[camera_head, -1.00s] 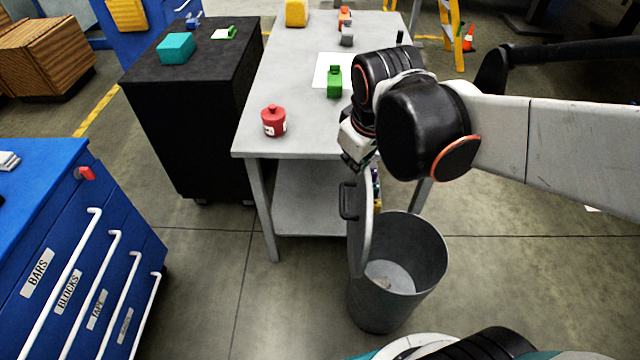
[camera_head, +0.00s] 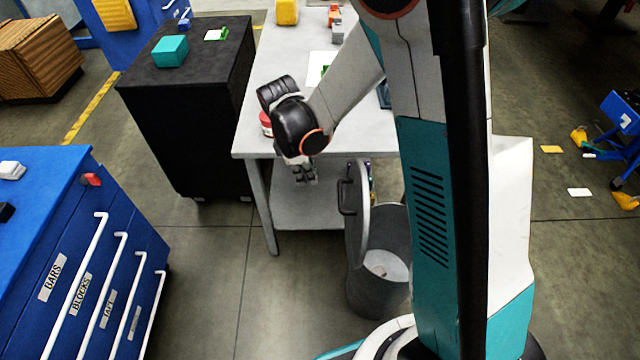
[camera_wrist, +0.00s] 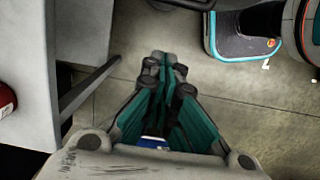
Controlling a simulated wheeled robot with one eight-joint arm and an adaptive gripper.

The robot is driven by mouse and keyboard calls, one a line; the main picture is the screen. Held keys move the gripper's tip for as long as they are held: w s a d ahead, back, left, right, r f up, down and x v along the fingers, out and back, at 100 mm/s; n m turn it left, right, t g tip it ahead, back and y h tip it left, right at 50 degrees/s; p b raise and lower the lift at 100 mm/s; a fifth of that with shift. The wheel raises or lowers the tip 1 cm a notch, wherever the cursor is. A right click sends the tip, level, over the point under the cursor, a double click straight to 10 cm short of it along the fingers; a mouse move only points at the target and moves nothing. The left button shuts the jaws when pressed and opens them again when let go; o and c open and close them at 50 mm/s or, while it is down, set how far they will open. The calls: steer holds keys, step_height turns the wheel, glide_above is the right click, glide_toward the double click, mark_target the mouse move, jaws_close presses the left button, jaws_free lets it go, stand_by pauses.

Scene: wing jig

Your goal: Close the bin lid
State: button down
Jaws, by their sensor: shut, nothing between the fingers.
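The grey bin (camera_head: 378,290) stands on the floor in front of the table's right part, its inside visible. Its lid (camera_head: 358,215) stands upright at the bin's left side, open, with a dark handle (camera_head: 346,196) on its left face. My gripper (camera_head: 306,178) is shut and empty, pointing down at the table's front edge, left of the lid and apart from it. In the wrist view my gripper's fingers (camera_wrist: 165,65) are together over the floor. I cannot make out the bin or lid in the wrist view. My arm hides the bin's right edge.
The grey table (camera_head: 262,150) has a lower shelf (camera_head: 290,225) behind the bin. A red container (camera_head: 266,122) on the table is partly hidden by my wrist. A black cabinet (camera_head: 190,130) and a blue drawer cabinet (camera_head: 90,265) stand to the left. Floor between them is clear.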

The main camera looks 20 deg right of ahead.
mark_target(346, 213)
step_height(346, 213, down, 10)
steer(key=d+b, duration=0.2)
steer(key=b, duration=0.2)
steer(key=shift+s+d+r+b, duration=0.25)
steer(key=shift+s+d+r, duration=0.25)
steer(key=shift+d, duration=0.25)
steer(key=shift+s+d+r+b, duration=0.2)
steer(key=shift+s+d+r, duration=0.15)
steer(key=shift+d+r, duration=0.3)
steer(key=shift+d+f, duration=0.1)
steer(key=shift+d, duration=0.05)
